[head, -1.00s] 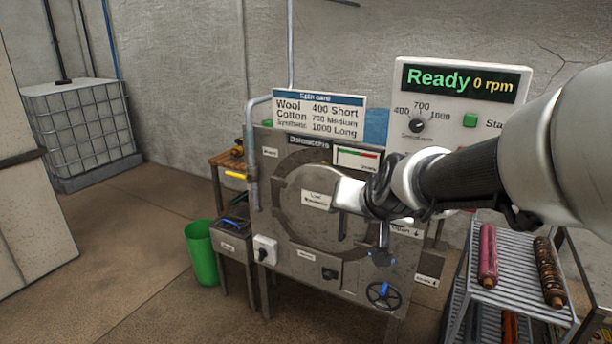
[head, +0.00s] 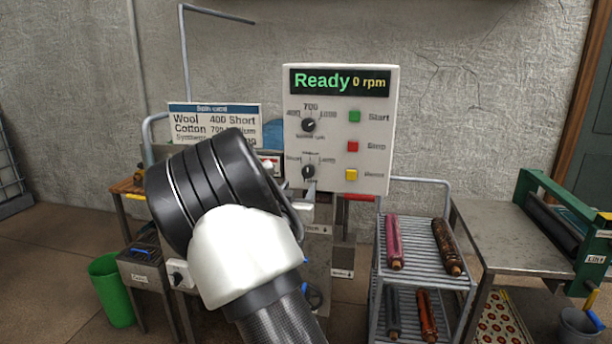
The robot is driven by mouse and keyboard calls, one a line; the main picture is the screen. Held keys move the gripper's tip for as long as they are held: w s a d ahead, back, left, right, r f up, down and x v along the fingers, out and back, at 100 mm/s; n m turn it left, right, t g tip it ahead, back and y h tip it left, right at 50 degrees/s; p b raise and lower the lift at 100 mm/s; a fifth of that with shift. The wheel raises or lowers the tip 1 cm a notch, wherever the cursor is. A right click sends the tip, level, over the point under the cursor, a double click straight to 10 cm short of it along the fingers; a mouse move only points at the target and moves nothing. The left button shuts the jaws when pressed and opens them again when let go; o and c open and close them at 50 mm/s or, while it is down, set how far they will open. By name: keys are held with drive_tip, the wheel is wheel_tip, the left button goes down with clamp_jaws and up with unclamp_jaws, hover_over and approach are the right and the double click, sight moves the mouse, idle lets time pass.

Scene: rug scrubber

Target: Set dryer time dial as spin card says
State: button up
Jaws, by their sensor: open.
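The dryer's white control panel (head: 340,185) reads "Ready 0 rpm". Its lower dial is the time dial (head: 308,171), with Short at left and Long at right; its exact pointer setting is too small to tell. The speed dial (head: 308,125), marked 400, 700 and 1000, is above it. The spin card (head: 215,108) lists Wool 400 Short and Cotton 700 Medium; my arm covers part of its lower rows. My gripper (head: 309,191) is mostly hidden behind my wrist. A grey tip of it shows just below the time dial; contact cannot be told.
Start (head: 354,116), Stop (head: 352,146) and yellow (head: 351,174) buttons sit right of the dials. A rack (head: 460,283) with rolled rugs stands at right, beside a metal table (head: 490,235). A green bin (head: 112,290) is at lower left. My arm hides most of the dryer's front.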

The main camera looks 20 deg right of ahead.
sight(308, 173)
drive_tip(key=p+x, duration=0.1)
drive_tip(key=x, duration=1.1)
drive_tip(key=shift+s, duration=0.1)
drive_tip(key=c, duration=1)
